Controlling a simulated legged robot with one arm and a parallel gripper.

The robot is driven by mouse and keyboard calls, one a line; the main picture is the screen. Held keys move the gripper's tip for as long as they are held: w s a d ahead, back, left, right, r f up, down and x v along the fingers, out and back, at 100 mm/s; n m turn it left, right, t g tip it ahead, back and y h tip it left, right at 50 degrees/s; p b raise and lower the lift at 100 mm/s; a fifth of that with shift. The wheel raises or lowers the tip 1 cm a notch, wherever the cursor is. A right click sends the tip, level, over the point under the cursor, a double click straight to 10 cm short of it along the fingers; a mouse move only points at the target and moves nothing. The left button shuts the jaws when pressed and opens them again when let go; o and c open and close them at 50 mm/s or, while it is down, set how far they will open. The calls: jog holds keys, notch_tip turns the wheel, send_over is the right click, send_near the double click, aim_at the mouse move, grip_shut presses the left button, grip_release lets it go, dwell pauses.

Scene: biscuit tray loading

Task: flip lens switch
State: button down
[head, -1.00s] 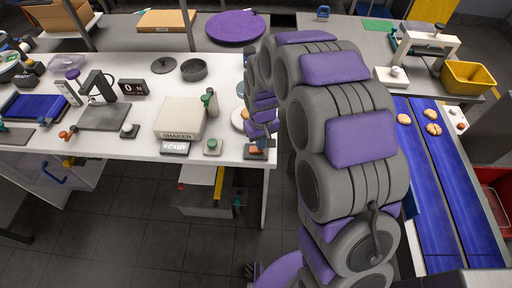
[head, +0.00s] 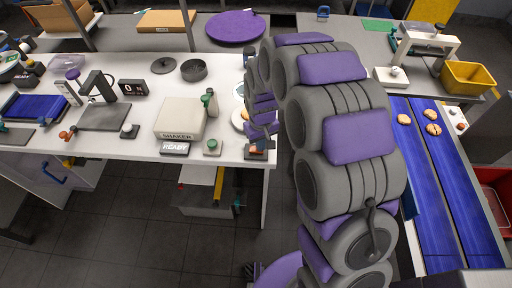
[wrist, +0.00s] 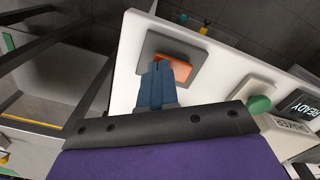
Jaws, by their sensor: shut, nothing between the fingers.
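The switch has an orange rocker (wrist: 182,70) set in a dark grey plate (wrist: 203,62) on the white bench top. I take it to be the lens switch. In the head view the plate (head: 257,155) sits at the bench's front right corner, with its orange part small and partly hidden by my arm. My gripper (wrist: 158,66) is shut and empty. In the wrist view its blue-grey fingertips are over the plate, at the left end of the orange rocker. I cannot tell whether they touch it.
A green button (head: 212,144) and a READY sign (head: 175,148) stand left of the switch, in front of the shaker (head: 180,118). Round plates lie behind it, partly behind my arm. The bench ends just right of the switch. A blue conveyor (head: 440,185) runs at the right.

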jog(key=shift+r+p, duration=1.4)
jog(key=shift+r, duration=2)
jog(key=s+d+r+m, duration=0.1)
jog(key=s+d+r, duration=0.4)
jog(key=s, duration=0.3)
jog(key=s+d+r+m, duration=0.2)
jog(key=s+d+r, duration=0.3)
jog(key=s+r, duration=0.15)
jog(key=s+d+r+m+g, duration=0.1)
jog(key=s+d, duration=0.1)
jog(key=s, duration=0.7)
jog(key=s+d+r+m, duration=0.1)
jog(key=s+d, duration=0.1)
jog(key=s, duration=0.6)
jog(key=shift+s+m+g, duration=0.3)
jog(key=shift+s+g, duration=0.05)
jog(key=shift+g, duration=0.05)
